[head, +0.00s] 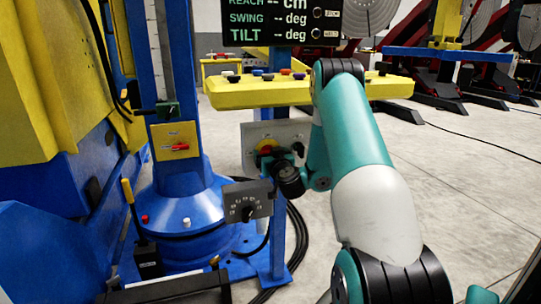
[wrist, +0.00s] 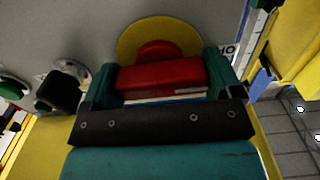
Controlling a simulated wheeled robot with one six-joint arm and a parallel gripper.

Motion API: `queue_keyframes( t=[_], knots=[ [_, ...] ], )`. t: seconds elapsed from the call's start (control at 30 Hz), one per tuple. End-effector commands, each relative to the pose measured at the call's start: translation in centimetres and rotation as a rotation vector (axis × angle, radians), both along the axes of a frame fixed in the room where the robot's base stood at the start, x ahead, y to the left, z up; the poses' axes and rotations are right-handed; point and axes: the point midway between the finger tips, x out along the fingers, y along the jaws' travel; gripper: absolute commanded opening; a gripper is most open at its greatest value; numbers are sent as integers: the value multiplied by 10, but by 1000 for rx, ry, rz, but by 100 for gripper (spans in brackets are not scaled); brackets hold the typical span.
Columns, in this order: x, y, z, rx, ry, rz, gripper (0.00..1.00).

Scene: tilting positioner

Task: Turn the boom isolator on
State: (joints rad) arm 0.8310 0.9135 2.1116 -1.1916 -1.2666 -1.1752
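The isolator is a red handle on a yellow disc (head: 266,145) on a grey panel. In the wrist view the red handle (wrist: 160,73) lies crosswise in front of the yellow disc (wrist: 130,38). My gripper (head: 279,163) is at this panel, and in the wrist view its green fingers (wrist: 161,75) stand wide apart, one at each end of the handle. I cannot tell if they touch it. Part of a printed label shows to the right of the disc; the rest is hidden.
A second red switch on a yellow plate (head: 175,153) is on the blue column. A grey dial box (head: 248,200) sits below the panel. A yellow console (head: 240,94) is above.

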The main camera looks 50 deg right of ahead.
Motion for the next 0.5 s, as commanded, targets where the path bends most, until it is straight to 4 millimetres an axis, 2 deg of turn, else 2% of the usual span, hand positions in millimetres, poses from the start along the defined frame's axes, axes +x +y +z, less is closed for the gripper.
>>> queue_keyframes(
  t=[0.03, 0.07, 0.5],
  knots=[
    [0, 1, 0, 1, 1, 2, 66],
    [0, 1, 0, 1, 1, 2, 61],
    [-1, -1, 0, 67, -40, 0, 61]
  ],
)
